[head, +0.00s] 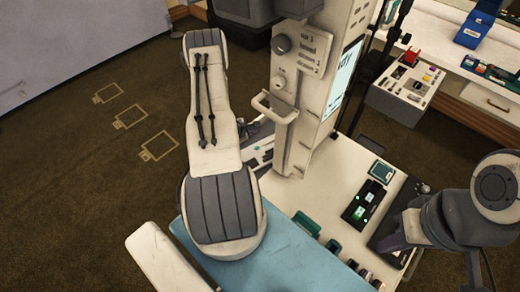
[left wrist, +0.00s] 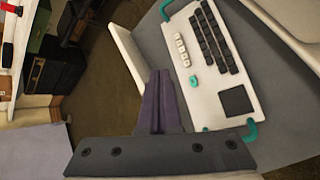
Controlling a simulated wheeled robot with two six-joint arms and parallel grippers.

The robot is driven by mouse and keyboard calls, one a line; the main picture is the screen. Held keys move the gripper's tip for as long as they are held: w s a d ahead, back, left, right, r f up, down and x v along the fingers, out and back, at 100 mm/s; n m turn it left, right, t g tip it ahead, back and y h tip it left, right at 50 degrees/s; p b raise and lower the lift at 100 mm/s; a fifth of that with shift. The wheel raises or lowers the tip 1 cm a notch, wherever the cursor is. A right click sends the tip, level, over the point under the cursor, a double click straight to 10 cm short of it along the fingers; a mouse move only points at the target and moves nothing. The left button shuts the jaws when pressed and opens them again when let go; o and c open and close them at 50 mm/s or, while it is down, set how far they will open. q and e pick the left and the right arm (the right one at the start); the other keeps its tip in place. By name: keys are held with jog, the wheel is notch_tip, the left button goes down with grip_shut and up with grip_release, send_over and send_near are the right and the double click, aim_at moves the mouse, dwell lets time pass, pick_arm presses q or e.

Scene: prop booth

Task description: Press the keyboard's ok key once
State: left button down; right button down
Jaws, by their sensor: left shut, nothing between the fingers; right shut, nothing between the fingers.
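The keyboard (left wrist: 212,108) shows in the left wrist view as a white board with dark keys, a column of pale keys, a dark square pad and teal corner grips. A single teal key (left wrist: 193,81) sits below the pale keys; no ok label is legible. My left gripper (left wrist: 160,75) is shut and empty, its purple fingertips left of the keyboard and apart from the teal key in the picture.
A white table (head: 300,195) bears a dark device with green lights (head: 364,203). Open carpet (head: 70,200) lies at left.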

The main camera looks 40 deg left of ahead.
aim_at(257, 148)
dwell(0.4)
pick_arm(q)
notch_tip(257, 148, down, 9)
jog(key=b, duration=0.7)
jog(key=shift+r, duration=0.1)
dwell(1.7)
jog(key=shift+f+b, duration=0.35)
jog(key=shift+f, duration=0.05)
jog(key=shift+f+b, duration=0.3)
dwell(0.4)
jog(key=shift+r, duration=0.15)
jog(key=shift+r+p, duration=0.6)
